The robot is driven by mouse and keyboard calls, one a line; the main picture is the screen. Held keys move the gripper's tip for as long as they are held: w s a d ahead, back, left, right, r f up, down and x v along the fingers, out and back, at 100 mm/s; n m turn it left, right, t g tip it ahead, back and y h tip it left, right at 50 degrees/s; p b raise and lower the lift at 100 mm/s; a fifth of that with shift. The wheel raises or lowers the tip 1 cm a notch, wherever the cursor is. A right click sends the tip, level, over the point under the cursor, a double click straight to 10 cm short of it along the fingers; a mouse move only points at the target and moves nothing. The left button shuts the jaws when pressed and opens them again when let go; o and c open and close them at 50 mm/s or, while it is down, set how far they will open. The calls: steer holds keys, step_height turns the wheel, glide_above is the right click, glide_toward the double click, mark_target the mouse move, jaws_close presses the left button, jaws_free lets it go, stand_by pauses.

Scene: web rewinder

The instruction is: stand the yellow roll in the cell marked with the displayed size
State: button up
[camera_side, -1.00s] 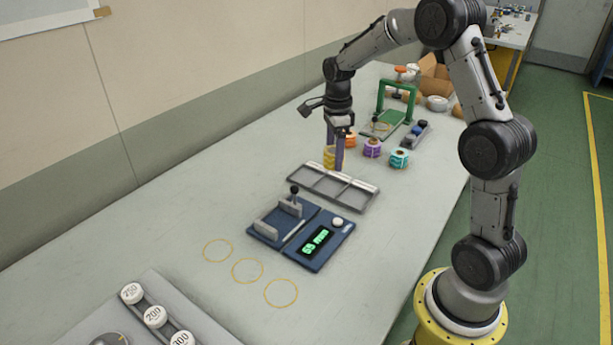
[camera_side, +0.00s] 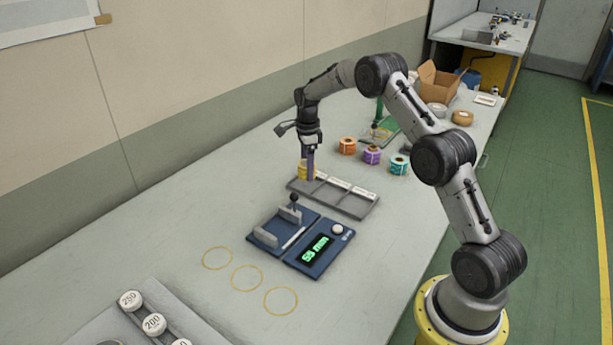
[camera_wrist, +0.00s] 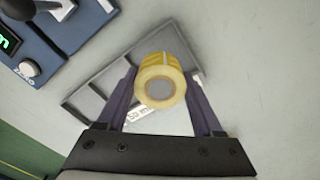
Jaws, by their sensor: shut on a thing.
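My gripper (camera_side: 307,176) is shut on the yellow roll (camera_side: 302,170) at the left end of the grey tray (camera_side: 345,208). The wrist view shows the roll (camera_wrist: 160,72) between the two purple fingers, its pale end and grey core facing the camera, with the tray (camera_wrist: 95,98) behind it. I cannot tell how high the roll is above the tray. White labels run along the tray's back edge; one label (camera_wrist: 140,114) is partly hidden by the roll and seems to start with 50. The green display (camera_side: 315,249) appears to read 55 mm.
Orange (camera_side: 347,146), purple (camera_side: 371,155) and teal (camera_side: 398,165) rolls stand behind the tray. A blue device (camera_side: 285,235) with an upright black knob sits in front of it. Yellow circles (camera_side: 247,278) mark bare table nearer the camera.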

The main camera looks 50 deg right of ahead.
steer(key=shift+w+d+f, duration=0.1)
steer(key=shift+w+f, duration=0.1)
steer(key=shift+f, duration=1.55)
steer(key=shift+f, duration=0.15)
steer(key=o, duration=1.3)
steer(key=shift+c, duration=0.2)
